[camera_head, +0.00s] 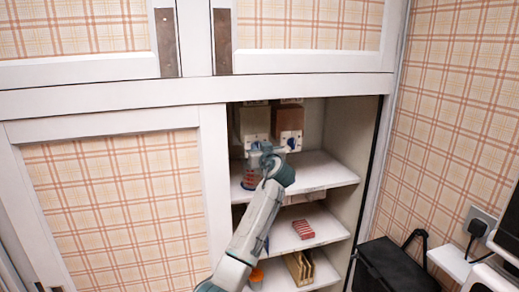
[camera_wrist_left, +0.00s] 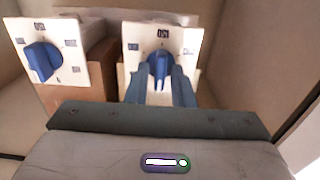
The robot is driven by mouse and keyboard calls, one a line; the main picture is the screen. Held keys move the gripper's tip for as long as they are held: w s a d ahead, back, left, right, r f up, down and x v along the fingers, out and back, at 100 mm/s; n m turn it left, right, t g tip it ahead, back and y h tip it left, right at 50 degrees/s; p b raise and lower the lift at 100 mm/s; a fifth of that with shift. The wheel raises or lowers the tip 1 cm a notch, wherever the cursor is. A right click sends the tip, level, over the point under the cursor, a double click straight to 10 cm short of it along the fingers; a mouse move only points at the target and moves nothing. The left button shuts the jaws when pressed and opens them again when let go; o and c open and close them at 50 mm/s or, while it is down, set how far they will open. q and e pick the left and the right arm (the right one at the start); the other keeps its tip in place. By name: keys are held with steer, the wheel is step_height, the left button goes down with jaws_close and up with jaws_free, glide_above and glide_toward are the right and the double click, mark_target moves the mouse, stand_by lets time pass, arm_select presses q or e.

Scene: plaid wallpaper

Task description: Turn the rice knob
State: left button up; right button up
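Two dispensers stand side by side on the cupboard's upper shelf, a beige one (camera_head: 253,120) and a brown one (camera_head: 288,117). Each has a white front panel. The brown one's blue knob (camera_head: 291,143) is free; it also shows at left in the left wrist view (camera_wrist_left: 43,61). My left gripper (camera_head: 262,150) is at the beige dispenser's front. In the left wrist view its two blue fingers (camera_wrist_left: 160,82) flank that dispenser's blue knob (camera_wrist_left: 158,66). I cannot tell whether they press on it. I cannot read which dispenser holds rice. My right gripper is not in view.
The cupboard opening has a right side wall (camera_head: 350,130) and lower shelves. A red-striped item (camera_head: 303,229), wooden pieces (camera_head: 298,268) and an orange-topped container (camera_head: 256,276) stand below. A closed sliding door (camera_head: 115,205) is at left. A black bin (camera_head: 392,268) stands at right.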

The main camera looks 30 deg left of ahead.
arm_select(q)
jaws_close()
steer(key=shift+m, duration=0.3)
steer(key=shift+w+d+f+m+p, duration=0.15)
steer(key=shift+m+p, duration=2.75)
steer(key=shift+m, duration=3)
steer(key=shift+a+f+m+p, duration=0.1)
steer(key=shift+m+p, duration=2.75)
steer(key=shift+m, duration=3.05)
steer(key=shift+f, duration=0.1)
